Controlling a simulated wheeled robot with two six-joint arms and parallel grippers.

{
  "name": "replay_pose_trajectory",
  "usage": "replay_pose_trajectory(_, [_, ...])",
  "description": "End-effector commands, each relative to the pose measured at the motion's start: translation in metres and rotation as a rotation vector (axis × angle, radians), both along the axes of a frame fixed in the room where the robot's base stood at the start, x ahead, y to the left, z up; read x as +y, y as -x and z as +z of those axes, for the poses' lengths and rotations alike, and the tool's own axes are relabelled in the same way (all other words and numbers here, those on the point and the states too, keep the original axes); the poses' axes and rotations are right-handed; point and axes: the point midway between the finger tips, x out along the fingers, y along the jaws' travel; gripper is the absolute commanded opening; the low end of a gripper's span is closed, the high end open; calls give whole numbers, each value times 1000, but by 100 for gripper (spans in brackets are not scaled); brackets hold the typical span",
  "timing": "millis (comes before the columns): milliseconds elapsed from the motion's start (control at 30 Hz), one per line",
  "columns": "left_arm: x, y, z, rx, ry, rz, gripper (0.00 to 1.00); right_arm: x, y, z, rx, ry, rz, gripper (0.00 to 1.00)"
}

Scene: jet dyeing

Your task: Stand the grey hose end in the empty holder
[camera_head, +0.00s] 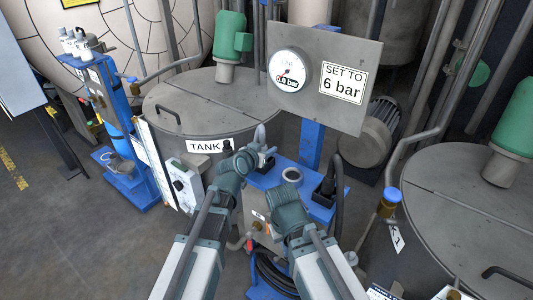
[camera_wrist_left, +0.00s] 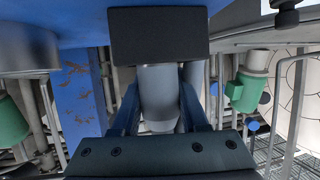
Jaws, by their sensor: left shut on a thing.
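The grey hose end (camera_head: 260,136) is in my left gripper (camera_head: 262,155), above the left part of the blue stand top. In the left wrist view, the fingers are shut on both sides of a grey cylinder (camera_wrist_left: 158,95); a dark block hides its upper part.
A black fitting (camera_head: 325,189) with a black hose (camera_head: 339,190) stands on the blue top, right of the holder. The gauge board (camera_head: 325,75) rises behind on a blue post. The tank (camera_head: 205,105) stands behind left. A coiled black hose (camera_head: 272,274) hangs below.

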Motion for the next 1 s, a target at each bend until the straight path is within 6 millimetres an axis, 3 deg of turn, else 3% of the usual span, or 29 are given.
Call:
replay_pose_trajectory(267, [0, 0, -2, -1, 0, 1, 0, 0, 0, -2, 0, 0, 0, 0])
replay_pose_trajectory(300, [0, 0, -2, 0, 0, 1, 45, 0, 0, -3, 0, 0, 0, 0])
replay_pose_trajectory(467, [0, 0, -1, 0, 0, 1, 74, 0, 0, -1, 0, 0, 0, 0])
replay_pose_trajectory(900, [0, 0, 4, 0, 0, 1, 74, 0, 0, 4, 0, 0, 0, 0])
replay_pose_trajectory(1000, [1, 8, 7, -1, 0, 1, 74, 0, 0, 7, 0, 0, 0, 0])
